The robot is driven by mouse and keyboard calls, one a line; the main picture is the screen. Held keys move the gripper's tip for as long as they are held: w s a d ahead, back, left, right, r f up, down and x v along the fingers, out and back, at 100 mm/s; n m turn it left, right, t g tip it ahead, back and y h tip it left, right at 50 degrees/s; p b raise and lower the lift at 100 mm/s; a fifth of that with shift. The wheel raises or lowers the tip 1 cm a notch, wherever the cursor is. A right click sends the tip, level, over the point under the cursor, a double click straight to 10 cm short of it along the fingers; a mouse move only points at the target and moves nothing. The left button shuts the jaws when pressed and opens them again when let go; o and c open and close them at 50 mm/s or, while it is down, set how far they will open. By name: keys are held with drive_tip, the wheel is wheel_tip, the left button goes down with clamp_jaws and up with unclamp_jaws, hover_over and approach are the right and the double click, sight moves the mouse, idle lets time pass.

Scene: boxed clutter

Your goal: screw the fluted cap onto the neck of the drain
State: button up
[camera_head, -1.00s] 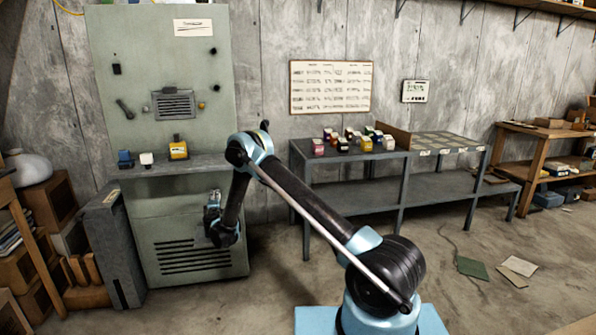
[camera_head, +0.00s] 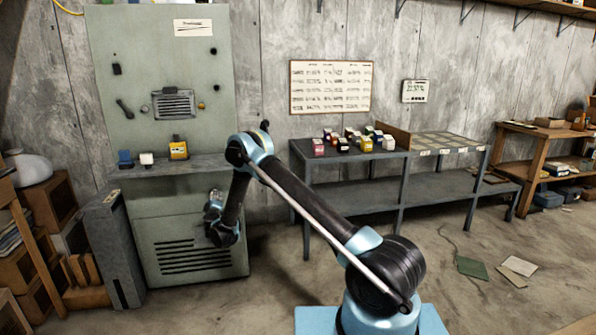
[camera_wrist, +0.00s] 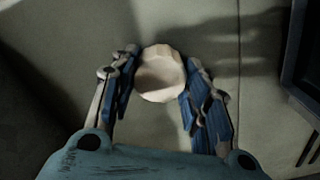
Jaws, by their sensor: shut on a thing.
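A pale cream fluted cap (camera_wrist: 160,76) sits between the two fingers of my gripper (camera_wrist: 161,62) in the wrist view, with its round face toward the camera. My gripper is shut on it, one blue finger on each side. In the head view my gripper (camera_head: 214,202) is close to the front of the grey-green cabinet (camera_head: 165,210), just under its shelf. I cannot make out the drain or its neck; the cap and gripper may hide it. I cannot tell whether the cap touches a neck.
The cabinet shelf (camera_head: 203,164) juts out above my gripper, with a blue, a white and a yellow item on it. A grey slab-like case (camera_head: 118,250) stands at the cabinet's left. A metal bench (camera_head: 365,188) with small boxes stands to the right.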

drive_tip(key=shift+w+d, duration=0.1)
drive_tip(key=m, duration=0.5)
idle(0.3)
drive_tip(key=m, duration=0.5)
idle(0.4)
drive_tip(key=o, duration=0.7)
drive_tip(key=shift+c, duration=0.2)
